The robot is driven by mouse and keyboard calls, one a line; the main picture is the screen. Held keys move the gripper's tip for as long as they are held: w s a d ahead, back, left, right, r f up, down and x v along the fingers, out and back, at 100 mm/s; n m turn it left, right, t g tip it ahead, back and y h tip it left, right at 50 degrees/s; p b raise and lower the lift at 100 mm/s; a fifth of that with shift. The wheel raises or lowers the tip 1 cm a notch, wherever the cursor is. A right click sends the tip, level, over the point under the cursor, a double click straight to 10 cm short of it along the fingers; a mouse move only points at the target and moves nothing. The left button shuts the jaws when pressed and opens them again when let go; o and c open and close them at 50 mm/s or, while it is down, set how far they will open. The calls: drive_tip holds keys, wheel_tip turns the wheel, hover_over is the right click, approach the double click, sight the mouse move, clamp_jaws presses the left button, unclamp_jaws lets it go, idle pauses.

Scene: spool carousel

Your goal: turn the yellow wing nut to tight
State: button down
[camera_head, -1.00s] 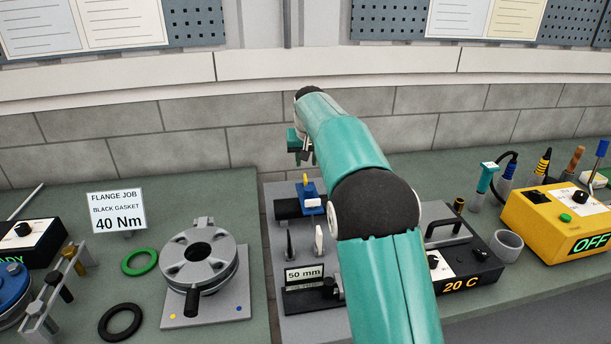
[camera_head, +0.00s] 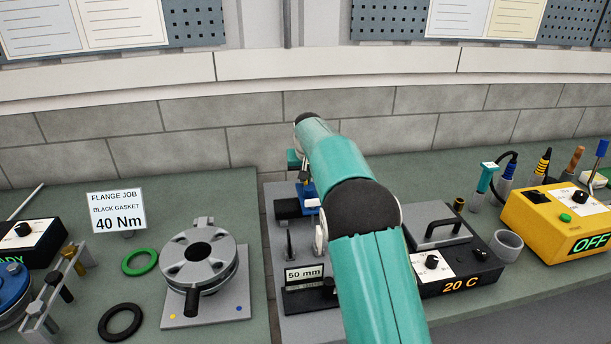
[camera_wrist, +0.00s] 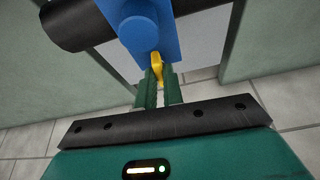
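The yellow wing nut (camera_wrist: 157,66) sits on the blue clamp (camera_wrist: 148,34) in the wrist view. The clamp is around a black pipe (camera_wrist: 75,25). In the head view the clamp (camera_head: 309,190) is partly covered by my arm, and I cannot make out the nut there. My gripper (camera_wrist: 160,80) is at the nut, with one dark green finger on each side of a yellow wing. The gap between the fingers is narrow. I cannot tell whether both fingers press on the wing.
A "50 mm" sign (camera_head: 304,274) stands at the front of the grey plate. A flange (camera_head: 198,259) is to the left. A "20 C" box (camera_head: 452,262) and a grey cup (camera_head: 508,246) are to the right. The yellow OFF box (camera_head: 553,222) is farther right.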

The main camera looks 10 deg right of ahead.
drive_tip(key=shift+m, duration=0.3)
drive_tip(key=m+h, duration=0.1)
drive_tip(key=m, duration=0.2)
drive_tip(key=shift+a+g, duration=0.15)
drive_tip(key=shift+g, duration=0.15)
drive_tip(key=m, duration=0.2)
drive_tip(key=m+h, duration=0.1)
drive_tip(key=shift+w+f+m+g+h, duration=0.1)
drive_tip(key=shift+m+g+h, duration=0.2)
drive_tip(key=shift+m+g, duration=0.1)
drive_tip(key=m+g, duration=0.1)
drive_tip(key=m, duration=0.2)
drive_tip(key=m+h, duration=0.1)
drive_tip(key=m, duration=0.2)
drive_tip(key=shift+w+a+g, duration=0.15)
drive_tip(key=shift+w+g, duration=0.05)
drive_tip(key=shift+g, duration=0.2)
drive_tip(key=shift+s+m, duration=0.15)
drive_tip(key=shift+m, duration=0.25)
drive_tip(key=c, duration=1.5)
unclamp_jaws()
drive_tip(key=shift+r, duration=0.25)
